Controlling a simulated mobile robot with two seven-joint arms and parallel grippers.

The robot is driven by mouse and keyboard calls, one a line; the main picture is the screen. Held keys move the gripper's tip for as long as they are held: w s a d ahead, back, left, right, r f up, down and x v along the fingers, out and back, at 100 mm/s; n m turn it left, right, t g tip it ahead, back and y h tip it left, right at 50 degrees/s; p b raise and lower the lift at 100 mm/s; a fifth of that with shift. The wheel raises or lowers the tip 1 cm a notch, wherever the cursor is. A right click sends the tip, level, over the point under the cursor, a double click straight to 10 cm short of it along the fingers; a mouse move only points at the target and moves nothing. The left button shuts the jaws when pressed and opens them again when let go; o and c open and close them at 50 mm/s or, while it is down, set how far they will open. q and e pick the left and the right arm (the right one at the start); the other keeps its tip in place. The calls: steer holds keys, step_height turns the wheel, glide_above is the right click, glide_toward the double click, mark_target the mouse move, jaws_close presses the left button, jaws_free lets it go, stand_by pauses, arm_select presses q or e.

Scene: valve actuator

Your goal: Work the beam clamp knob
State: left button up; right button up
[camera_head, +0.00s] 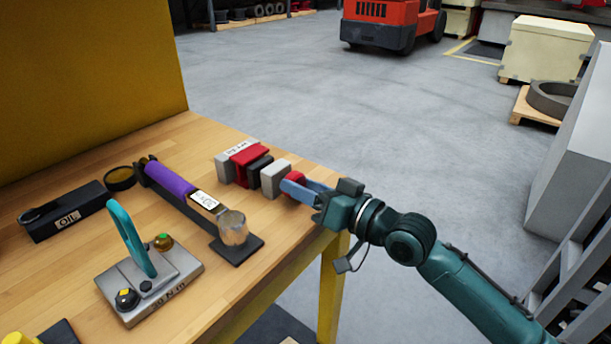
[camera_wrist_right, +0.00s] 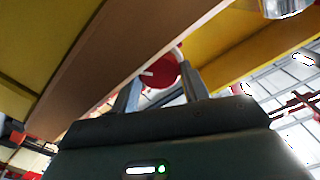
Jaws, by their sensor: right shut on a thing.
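The beam clamp (camera_head: 246,163) lies on the workbench near its right edge, a row of grey, red and black blocks with a white label. Its red knob (camera_head: 296,178) is at the right end and is partly hidden behind my fingers. My right gripper (camera_head: 298,188) reaches in from the right and is shut on the knob. In the right wrist view, the round red knob (camera_wrist_right: 163,72), with a white mark, sits between the two grey fingers. My left gripper is not in view.
On the wooden bench (camera_head: 190,133) are a purple-handled device (camera_head: 170,180), a metal box with a teal lever (camera_head: 130,240) and a black OIL tray (camera_head: 65,212). A yellow panel (camera_head: 80,80) stands behind. The floor beyond the bench is clear up to a forklift (camera_head: 385,25).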

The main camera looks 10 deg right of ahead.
steer(key=shift+m, duration=0.3)
steer(key=o, duration=1)
steer(key=shift+v, duration=6.6)
